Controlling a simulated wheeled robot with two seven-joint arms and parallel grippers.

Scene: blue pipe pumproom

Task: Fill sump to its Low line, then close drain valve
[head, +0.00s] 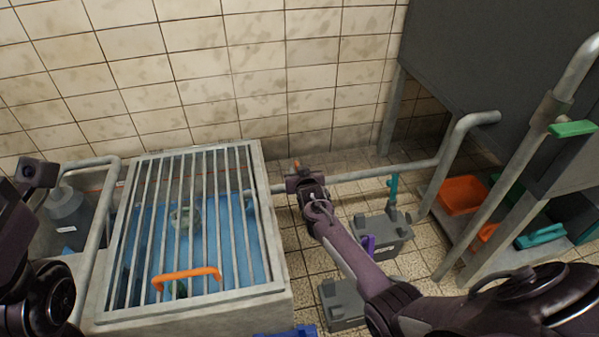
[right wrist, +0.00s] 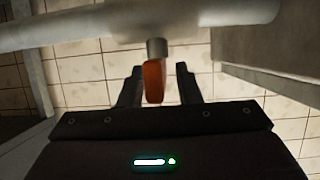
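The sump (head: 272,289) is a concrete basin under a metal grate with an orange handle (head: 187,274). Blue shows inside beneath the bars; I cannot make out a Low line or the exact water level. A valve with an orange lever (right wrist: 154,80) hangs under a grey pipe (right wrist: 215,15) in the right wrist view. I cannot tell whether it is the drain valve. My right gripper (right wrist: 159,82) is open, with its fingers on either side of the lever and visible gaps. Part of my left arm is at the left edge of the head view; its fingers cannot be made out.
A grey pipe (head: 390,170) runs right from the sump along the tiled wall. Grey boxes (head: 382,238) stand on the floor beneath my right arm. A shelf at right holds an orange tray (head: 462,194). A grey jug (head: 68,212) stands left of the sump.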

